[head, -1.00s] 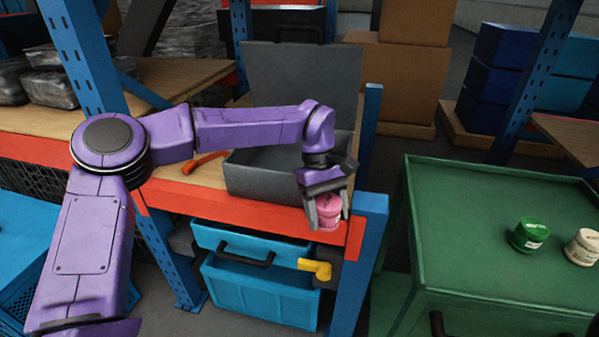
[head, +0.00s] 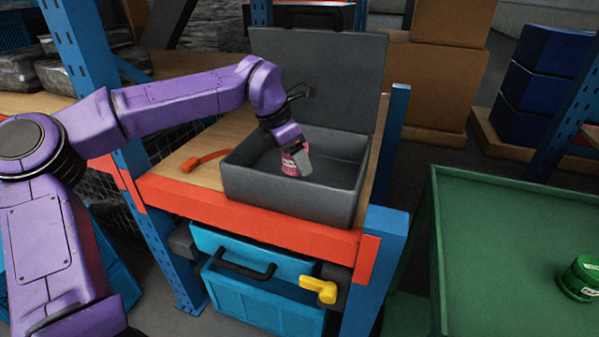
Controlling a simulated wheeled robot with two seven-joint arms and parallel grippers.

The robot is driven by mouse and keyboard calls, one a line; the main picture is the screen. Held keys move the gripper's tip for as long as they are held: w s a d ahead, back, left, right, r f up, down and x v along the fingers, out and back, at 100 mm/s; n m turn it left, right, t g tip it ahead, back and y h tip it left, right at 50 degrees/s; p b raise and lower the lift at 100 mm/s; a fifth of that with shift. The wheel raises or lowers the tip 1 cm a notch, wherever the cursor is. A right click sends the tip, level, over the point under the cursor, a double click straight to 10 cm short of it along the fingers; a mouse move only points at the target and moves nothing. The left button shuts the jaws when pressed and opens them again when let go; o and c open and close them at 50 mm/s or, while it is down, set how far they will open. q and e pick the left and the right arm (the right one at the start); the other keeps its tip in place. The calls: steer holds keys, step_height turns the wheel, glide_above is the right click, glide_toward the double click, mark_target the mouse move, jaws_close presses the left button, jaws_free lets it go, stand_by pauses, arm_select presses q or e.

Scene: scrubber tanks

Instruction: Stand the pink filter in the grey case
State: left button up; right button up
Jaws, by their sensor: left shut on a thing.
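The pink filter (head: 290,168) is in my left gripper (head: 296,160), inside the opening of the grey case. The gripper is shut on it, and its fingers hide part of the filter. The filter looks about upright; I cannot tell whether its base touches the case floor. The grey case (head: 285,203) stands open on the wooden shelf, with its lid (head: 330,80) raised at the back. The rest of the case's inside looks empty. My right gripper is not in view.
An orange-red handle-like item (head: 203,160) lies on the shelf left of the case. A blue post (head: 385,160) stands right of the case. A green filter (head: 580,278) sits on the green cart (head: 500,240). A blue bin (head: 262,295) is below.

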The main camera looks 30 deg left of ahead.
arm_select(q)
steer(key=w+a+f, duration=0.1)
steer(key=w+f, duration=0.1)
steer(key=w+a+f, duration=0.1)
steer(key=w+f, duration=0.1)
steer(key=w+a+f, duration=0.1)
steer(key=w+f, duration=0.1)
steer(key=f, duration=0.1)
steer(key=shift+w+a+p, duration=0.3)
steer(key=shift+a+p, duration=0.05)
step_height(320, 180, down, 3)
steer(key=shift+r, duration=0.2)
steer(key=shift+f, duration=0.35)
steer(key=shift+f, duration=0.1)
steer(key=o, duration=1)
steer(key=shift+o, duration=0.2)
steer(key=shift+r, duration=0.4)
steer(key=v, duration=1.1)
steer(key=shift+r, duration=0.25)
